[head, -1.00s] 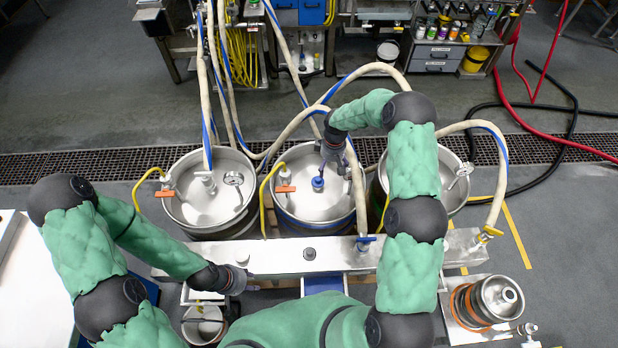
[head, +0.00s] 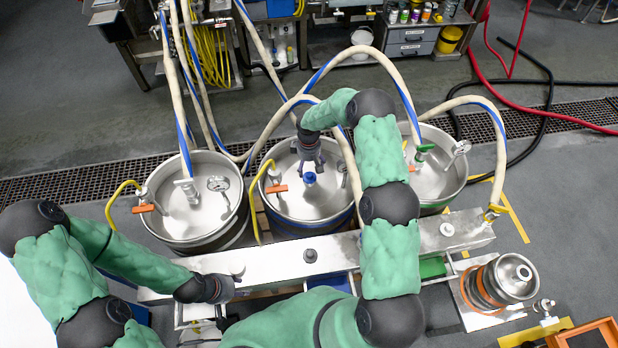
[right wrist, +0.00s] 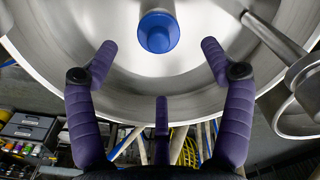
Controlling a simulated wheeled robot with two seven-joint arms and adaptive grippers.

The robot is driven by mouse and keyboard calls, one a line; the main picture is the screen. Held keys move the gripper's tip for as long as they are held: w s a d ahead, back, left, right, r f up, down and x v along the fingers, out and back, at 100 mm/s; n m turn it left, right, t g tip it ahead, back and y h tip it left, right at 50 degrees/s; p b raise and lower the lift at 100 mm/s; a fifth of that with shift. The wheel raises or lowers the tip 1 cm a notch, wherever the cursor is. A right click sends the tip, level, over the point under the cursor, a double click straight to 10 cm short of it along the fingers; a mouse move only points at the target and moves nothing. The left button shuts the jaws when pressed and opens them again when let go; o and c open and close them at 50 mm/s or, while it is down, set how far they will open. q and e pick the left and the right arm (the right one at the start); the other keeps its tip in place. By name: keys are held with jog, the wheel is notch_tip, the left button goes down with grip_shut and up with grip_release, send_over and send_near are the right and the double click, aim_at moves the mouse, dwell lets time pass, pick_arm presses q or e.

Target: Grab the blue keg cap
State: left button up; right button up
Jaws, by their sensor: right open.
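The blue keg cap (head: 309,178) sits upright on a stem in the middle of the open steel keg (head: 290,210) at the centre of the head view. In the right wrist view the cap (right wrist: 158,32) is a round blue disc at the top middle. My right gripper (head: 312,163) is open just behind the cap in the head view. Its purple fingers (right wrist: 158,45) stand apart on either side of the cap's line, and I see no contact. My left gripper (head: 234,280) is over the left part of the steel beam, away from the cap; its fingers are unclear.
Pale hoses (head: 400,85) arch around my right arm. A steel beam (head: 275,268) runs in front of the kegs. A small steel vessel (head: 513,277) stands at the right.

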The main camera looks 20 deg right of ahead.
aim_at(310, 174)
jog(key=shift+s+d+f+b, duration=0.1)
jog(key=shift+f+b, duration=0.15)
jog(key=shift+f, duration=1.3)
jog(key=shift+s+f+b, duration=0.1)
jog(key=shift+f+b, duration=0.15)
jog(key=shift+f, duration=1.25)
jog(key=c, duration=1)
